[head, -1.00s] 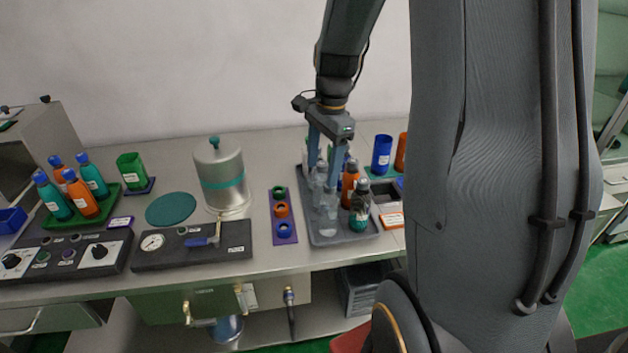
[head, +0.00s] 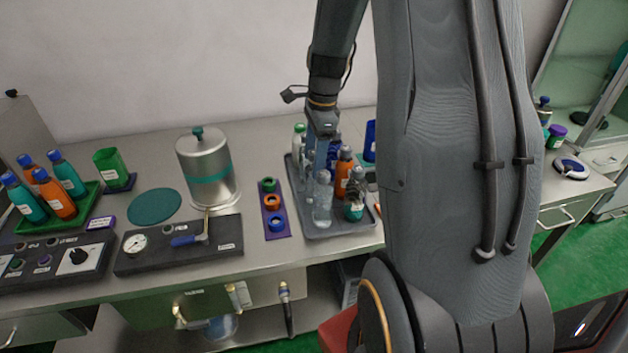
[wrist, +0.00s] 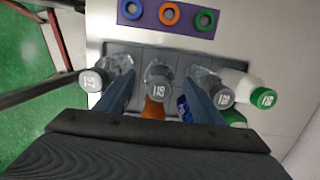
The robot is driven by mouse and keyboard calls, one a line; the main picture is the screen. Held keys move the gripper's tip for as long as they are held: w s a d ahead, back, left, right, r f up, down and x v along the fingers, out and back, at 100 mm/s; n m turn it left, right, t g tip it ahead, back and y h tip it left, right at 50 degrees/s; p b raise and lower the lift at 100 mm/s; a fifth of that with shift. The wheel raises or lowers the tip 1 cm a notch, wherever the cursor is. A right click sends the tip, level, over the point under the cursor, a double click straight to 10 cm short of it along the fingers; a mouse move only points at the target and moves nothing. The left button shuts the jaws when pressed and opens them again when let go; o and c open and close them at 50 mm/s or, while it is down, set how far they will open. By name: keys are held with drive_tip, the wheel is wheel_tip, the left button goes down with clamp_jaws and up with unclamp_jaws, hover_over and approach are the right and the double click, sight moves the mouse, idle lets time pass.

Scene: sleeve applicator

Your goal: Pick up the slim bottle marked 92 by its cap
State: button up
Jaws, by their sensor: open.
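My gripper (head: 318,165) is open over the grey tray (head: 350,230), pointing down among the bottles. In the wrist view its two fingers (wrist: 160,82) stand apart on either side of a clear bottle with a grey cap (wrist: 158,74). Its cap marking looks like 92, but is too small to read surely. I cannot tell whether the fingers touch any bottle. In the head view, a clear bottle (head: 322,200) stands at the tray's front.
A green-capped white bottle (wrist: 262,98) is at the right in the wrist view. An orange bottle (head: 343,177) and a teal one (head: 354,210) crowd the tray. A purple strip with coloured rings (head: 272,202) lies left of the tray. A metal canister (head: 205,160) stands farther left.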

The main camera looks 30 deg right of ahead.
drive_tip(key=shift+a+f+p, duration=0.2)
drive_tip(key=shift+f+p, duration=0.45)
drive_tip(key=shift+f, duration=1.5)
drive_tip(key=c, duration=1.3)
drive_tip(key=shift+c, duration=0.2)
